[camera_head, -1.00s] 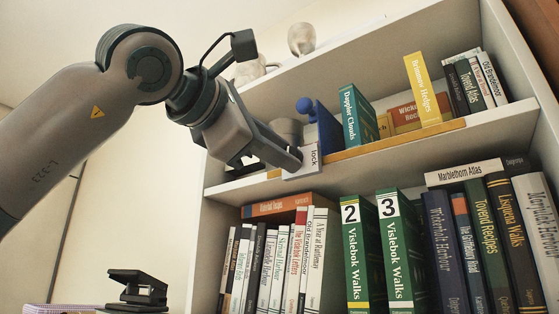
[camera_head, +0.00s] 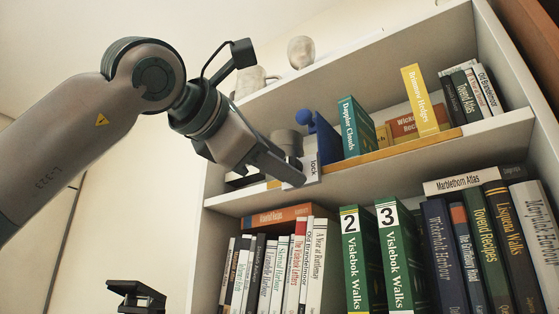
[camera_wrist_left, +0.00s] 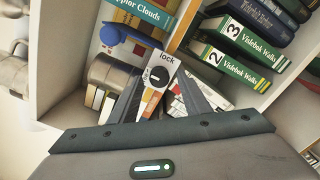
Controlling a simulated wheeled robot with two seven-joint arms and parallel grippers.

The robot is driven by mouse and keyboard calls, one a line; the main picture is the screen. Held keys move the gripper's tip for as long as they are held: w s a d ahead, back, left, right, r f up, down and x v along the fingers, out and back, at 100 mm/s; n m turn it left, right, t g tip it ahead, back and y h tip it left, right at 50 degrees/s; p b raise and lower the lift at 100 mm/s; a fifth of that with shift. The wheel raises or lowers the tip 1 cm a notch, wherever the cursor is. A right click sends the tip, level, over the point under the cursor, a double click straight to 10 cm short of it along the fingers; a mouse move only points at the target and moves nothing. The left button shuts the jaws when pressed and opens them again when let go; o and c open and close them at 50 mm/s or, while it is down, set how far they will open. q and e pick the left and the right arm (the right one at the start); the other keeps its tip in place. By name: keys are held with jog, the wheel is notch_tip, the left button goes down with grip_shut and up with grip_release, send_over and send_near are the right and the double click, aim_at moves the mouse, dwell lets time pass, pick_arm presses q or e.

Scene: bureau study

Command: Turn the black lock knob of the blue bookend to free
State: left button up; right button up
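The blue bookend (camera_head: 325,137) stands on the upper shelf, left of a teal book. A white plate marked "lock" (camera_head: 313,167) is at the shelf's front edge and is partly hidden by my left gripper (camera_head: 300,176). In the left wrist view the bookend's blue part (camera_wrist_left: 112,34) is at the upper left. The black lock knob (camera_wrist_left: 157,76), with a pale mark across it, sits on the plate below the word "lock". My left gripper (camera_wrist_left: 160,92) is open, its fingers pointing at the plate, one on each side of the knob in the picture. Contact cannot be told. The right gripper is out of view.
A grey cylinder (camera_head: 287,142) stands left of the bookend. A yellow strip (camera_head: 400,148) runs along the shelf edge. Green volumes 2 (camera_head: 358,258) and 3 (camera_head: 397,258) fill the shelf below among other books. A black device (camera_head: 137,295) is at the lower left.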

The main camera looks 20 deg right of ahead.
pick_arm(q)
jog(key=b+v, duration=0.2)
jog(key=v, duration=1.5)
jog(key=shift+s+a, duration=0.2)
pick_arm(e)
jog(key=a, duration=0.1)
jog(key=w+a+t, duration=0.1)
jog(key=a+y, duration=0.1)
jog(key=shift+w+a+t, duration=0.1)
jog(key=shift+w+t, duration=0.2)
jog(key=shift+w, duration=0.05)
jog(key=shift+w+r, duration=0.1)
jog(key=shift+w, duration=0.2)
